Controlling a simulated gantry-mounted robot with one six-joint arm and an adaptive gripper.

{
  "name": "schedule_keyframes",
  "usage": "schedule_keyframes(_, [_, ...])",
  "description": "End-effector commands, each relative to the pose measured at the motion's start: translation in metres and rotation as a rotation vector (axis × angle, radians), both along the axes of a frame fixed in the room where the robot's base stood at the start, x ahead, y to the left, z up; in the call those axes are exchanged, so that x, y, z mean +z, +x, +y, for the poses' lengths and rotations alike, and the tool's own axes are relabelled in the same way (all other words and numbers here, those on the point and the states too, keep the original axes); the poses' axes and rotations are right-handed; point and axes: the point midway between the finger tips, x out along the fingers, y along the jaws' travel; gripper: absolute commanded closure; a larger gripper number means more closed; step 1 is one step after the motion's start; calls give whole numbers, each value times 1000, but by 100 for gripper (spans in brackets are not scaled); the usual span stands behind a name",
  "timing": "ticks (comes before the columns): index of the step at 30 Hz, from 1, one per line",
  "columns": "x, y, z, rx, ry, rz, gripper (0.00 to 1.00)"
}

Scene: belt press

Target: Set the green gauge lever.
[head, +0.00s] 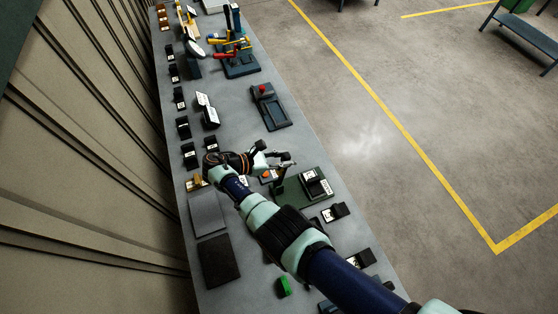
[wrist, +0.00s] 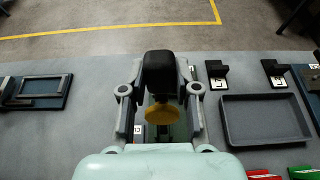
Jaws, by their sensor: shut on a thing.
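The green gauge has a dark green base (head: 289,194) on the bench in the head view, close to my gripper (head: 284,159). In the wrist view a black lever handle (wrist: 159,75) stands between the two fingers of my gripper (wrist: 159,92), which is shut on it. A yellow round part (wrist: 160,114) shows just below the handle, with a strip of green beneath. My gripper and forearm hide much of the gauge, so the lever's setting cannot be read.
A blue-grey fixture with a red knob (head: 262,88) stands farther up the bench. A dark tray (wrist: 265,120) and labelled black holders (wrist: 275,73) lie to the right in the wrist view. Dark flat pads (head: 217,262) lie at the bench's left side.

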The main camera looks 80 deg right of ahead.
Motion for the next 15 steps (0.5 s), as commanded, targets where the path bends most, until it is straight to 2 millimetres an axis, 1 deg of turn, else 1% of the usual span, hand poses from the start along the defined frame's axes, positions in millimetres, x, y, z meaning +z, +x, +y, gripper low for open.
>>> schedule_keyframes(13, [-2, -1, -1, 1, -3, 5, 100])
schedule_keyframes(14, [-2, -1, 0, 2, -2, 6, 64])
schedule_keyframes(15, [-1, -1, -1, 1, -3, 5, 58])
